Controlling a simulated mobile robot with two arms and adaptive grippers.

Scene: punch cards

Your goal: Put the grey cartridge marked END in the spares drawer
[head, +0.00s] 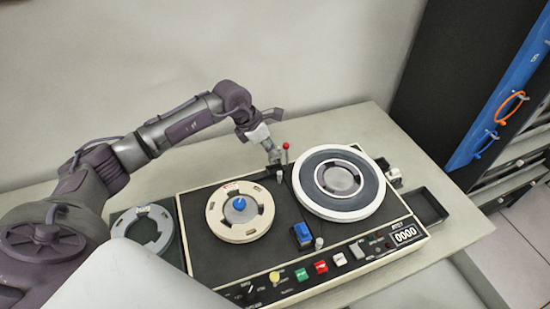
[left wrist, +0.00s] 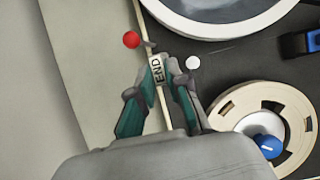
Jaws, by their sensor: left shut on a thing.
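My left gripper (head: 273,155) is over the back edge of the tape machine, near its middle. In the left wrist view the gripper (left wrist: 162,84) is shut on the grey cartridge marked END (left wrist: 157,69), whose label stands between the fingertips. In the head view the cartridge is too small to make out clearly. A small black open-topped drawer (head: 442,207) sticks out at the machine's right end and looks empty; I see no label on it. My right gripper is not in view.
The machine carries a cream reel (head: 240,232), a large white-rimmed reel (head: 318,198) and a blue block (head: 302,234). A red-knobbed lever (head: 285,147) stands close to the left gripper; it also shows in the left wrist view (left wrist: 131,40). The table's back right (head: 350,120) is clear.

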